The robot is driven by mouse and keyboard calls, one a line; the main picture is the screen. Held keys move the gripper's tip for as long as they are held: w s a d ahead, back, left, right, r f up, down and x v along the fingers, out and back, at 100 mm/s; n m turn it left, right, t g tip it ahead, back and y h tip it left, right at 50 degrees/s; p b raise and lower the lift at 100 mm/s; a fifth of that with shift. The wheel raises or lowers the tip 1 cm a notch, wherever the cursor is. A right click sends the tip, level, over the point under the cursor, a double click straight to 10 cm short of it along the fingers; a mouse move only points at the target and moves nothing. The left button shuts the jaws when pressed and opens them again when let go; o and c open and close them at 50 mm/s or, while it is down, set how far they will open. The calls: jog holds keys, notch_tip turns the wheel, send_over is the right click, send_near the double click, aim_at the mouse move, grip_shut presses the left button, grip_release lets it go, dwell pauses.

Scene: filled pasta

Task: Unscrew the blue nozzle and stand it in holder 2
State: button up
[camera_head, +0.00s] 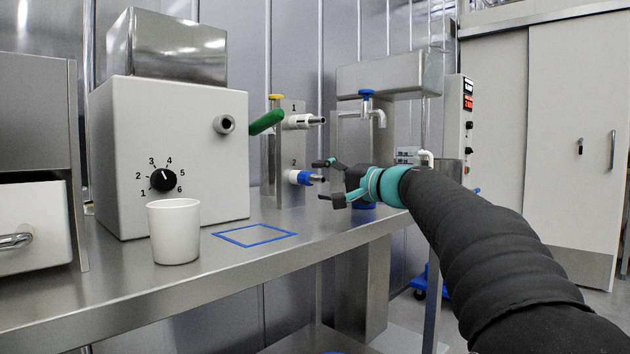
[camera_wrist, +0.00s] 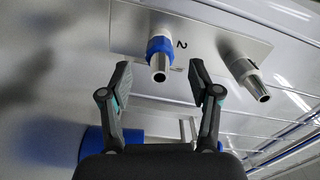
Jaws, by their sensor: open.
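The blue nozzle (camera_head: 300,178), a metal tip with a blue collar, sits at holder 2 on the upright metal plate (camera_head: 292,146), beside the printed 2. It also shows in the wrist view (camera_wrist: 160,52), still on the plate. My gripper (camera_head: 327,179) is open in front of it. In the wrist view the fingers (camera_wrist: 160,74) are spread either side of the nozzle's tip, with gaps on both sides, and hold nothing. The machine's outlet (camera_head: 225,124) is bare, with no nozzle on it.
A white-collared nozzle (camera_head: 302,121) sits at holder 1, just above. A white cup (camera_head: 174,232) and a blue square outline (camera_head: 254,236) are on the steel bench. A tap (camera_head: 378,119) stands behind my gripper.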

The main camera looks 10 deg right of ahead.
jog(key=v, duration=0.8)
jog(key=shift+d, duration=0.1)
